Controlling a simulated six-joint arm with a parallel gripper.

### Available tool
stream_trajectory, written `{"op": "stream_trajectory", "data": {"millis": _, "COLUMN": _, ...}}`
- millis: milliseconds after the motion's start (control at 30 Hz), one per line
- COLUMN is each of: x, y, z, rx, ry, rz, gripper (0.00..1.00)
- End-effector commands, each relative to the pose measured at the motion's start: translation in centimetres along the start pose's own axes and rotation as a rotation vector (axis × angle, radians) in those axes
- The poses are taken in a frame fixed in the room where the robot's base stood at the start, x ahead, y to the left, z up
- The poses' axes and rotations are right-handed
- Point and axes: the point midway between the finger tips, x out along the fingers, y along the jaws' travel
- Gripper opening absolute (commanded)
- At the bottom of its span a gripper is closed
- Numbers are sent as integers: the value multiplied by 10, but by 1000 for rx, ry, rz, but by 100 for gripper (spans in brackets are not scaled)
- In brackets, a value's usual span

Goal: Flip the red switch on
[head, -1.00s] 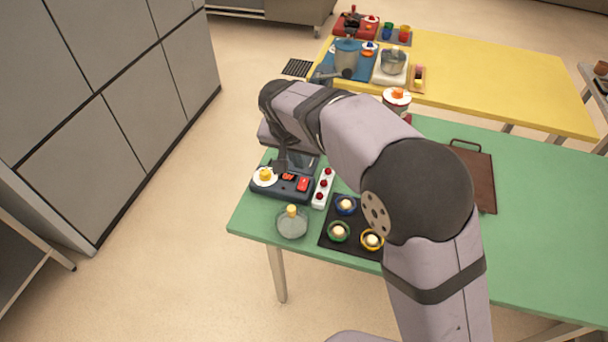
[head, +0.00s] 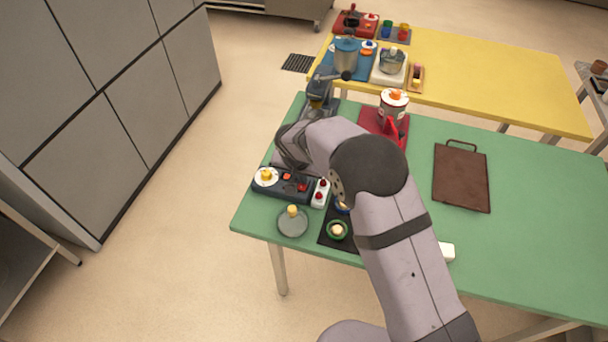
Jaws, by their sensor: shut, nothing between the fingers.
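A dark control box (head: 268,186) lies near the left end of the green table. It carries a white disc with a yellow knob (head: 266,175) at its left, a small red part (head: 287,176) in the middle and a red switch (head: 302,188) at its right end. The switch is partly covered and too small for me to tell its position. My gripper (head: 301,177) is shut and empty, dark and small, low over the right part of the box. My own arm hides much of it, and I cannot tell whether it touches the switch.
A white strip with red buttons (head: 320,193) stands just right of the box. A brown board (head: 461,180) lies right; the table's right side is clear.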

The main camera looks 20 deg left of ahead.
Motion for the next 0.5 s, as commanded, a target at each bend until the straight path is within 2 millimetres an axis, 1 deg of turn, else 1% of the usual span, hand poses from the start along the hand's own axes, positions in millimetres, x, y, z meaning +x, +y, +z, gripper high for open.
{"op": "stream_trajectory", "data": {"millis": 333, "x": 1, "y": 0, "z": 0, "rx": 0, "ry": 1, "rz": 0, "gripper": 0}}
{"op": "stream_trajectory", "data": {"millis": 500, "x": 8, "y": 0, "z": -1, "rx": 0, "ry": 2, "rz": 0, "gripper": 0}}
